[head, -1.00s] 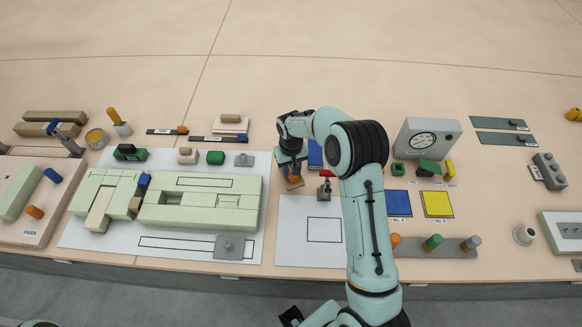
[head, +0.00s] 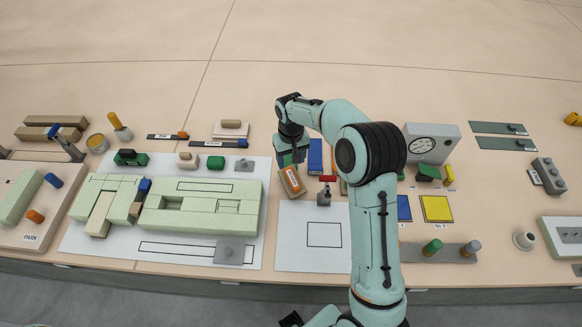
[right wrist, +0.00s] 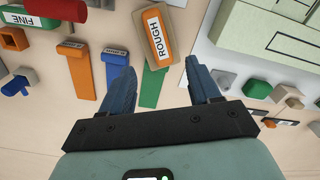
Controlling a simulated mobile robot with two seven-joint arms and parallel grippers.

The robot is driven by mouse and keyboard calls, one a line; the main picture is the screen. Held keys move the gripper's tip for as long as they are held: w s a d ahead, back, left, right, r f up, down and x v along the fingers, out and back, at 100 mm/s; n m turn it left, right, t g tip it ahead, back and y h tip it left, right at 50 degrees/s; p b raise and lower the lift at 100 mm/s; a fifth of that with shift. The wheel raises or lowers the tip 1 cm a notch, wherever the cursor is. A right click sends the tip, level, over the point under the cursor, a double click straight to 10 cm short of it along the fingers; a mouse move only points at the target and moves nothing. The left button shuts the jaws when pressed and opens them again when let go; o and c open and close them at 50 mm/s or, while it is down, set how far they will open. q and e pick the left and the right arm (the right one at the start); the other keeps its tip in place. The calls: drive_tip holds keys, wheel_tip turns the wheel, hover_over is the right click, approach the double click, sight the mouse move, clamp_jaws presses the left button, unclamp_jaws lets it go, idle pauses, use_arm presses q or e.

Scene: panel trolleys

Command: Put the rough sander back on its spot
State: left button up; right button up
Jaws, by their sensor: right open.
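The rough sander (head: 291,181) is a brown block with an orange side and a white label. In the right wrist view its label reads ROUGH (right wrist: 158,38). It lies slightly skewed at the end of a green strip (right wrist: 151,88), beside the white sheet's edge. Whether its underside lies flat is hidden. My right gripper (head: 290,160) is just behind the sander in the head view. In the right wrist view the gripper (right wrist: 162,84) has its fingers apart, nothing between them, and the sander lies beyond the tips.
A blue strip (right wrist: 115,75) and an orange strip (right wrist: 80,68) lie beside the green one. A pale green block assembly (head: 200,205) is at left. The table behind is clear.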

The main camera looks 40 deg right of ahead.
wheel_tip(320, 180, up, 4)
drive_tip(key=shift+f, duration=0.1)
idle(0.7)
